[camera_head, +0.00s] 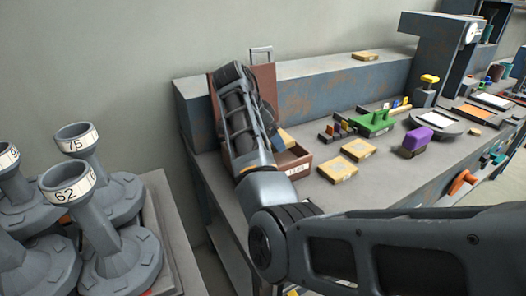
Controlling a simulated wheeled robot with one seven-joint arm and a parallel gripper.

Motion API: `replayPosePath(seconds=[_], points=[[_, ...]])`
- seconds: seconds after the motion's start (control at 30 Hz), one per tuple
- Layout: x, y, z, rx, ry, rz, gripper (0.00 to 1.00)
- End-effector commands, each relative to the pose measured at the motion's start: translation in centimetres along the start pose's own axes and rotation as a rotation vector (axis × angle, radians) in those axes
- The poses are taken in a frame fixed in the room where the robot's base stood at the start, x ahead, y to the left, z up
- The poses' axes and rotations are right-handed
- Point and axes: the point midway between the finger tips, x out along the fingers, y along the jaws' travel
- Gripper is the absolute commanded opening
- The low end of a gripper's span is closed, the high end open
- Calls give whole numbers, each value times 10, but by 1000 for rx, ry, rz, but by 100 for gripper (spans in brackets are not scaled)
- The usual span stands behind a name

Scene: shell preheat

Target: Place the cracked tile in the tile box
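A reddish-brown open box (293,168) with a white label on its front stands on the bench, partly hidden by my arm; I take it for the tile box. A tan tile (284,138) shows at its back edge, beside my arm; I cannot tell whether it is inside. Two tan square tiles with dark marks, a nearer one (338,169) and a farther one (358,149), lie flat on the bench right of the box. I cannot tell which tile is cracked. My arm reaches over the box's left side and hides my gripper's fingers.
Another tan tile (365,56) lies on the raised back ledge. A green rack (376,122), a purple block (416,141) and a round grey plate (436,124) stand farther right. Numbered grey stands (104,238) fill a table at left. The bench's front middle is clear.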

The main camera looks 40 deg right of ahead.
Motion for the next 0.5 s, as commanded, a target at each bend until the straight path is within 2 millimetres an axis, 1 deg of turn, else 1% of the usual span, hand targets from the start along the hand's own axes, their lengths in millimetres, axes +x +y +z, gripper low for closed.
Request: replayPosePath(seconds=[0.03, 0.1, 0.27, 0.37, 0.5], points=[[0, -4, 8, -2, 0, 0, 35], [1, -7, 15, -2, 0, 1, 35], [4, -10, 21, 0, 1, 0, 35], [12, -9, 26, -1, 1, 2, 35], [29, -9, 36, -2, 1, 3, 35]])
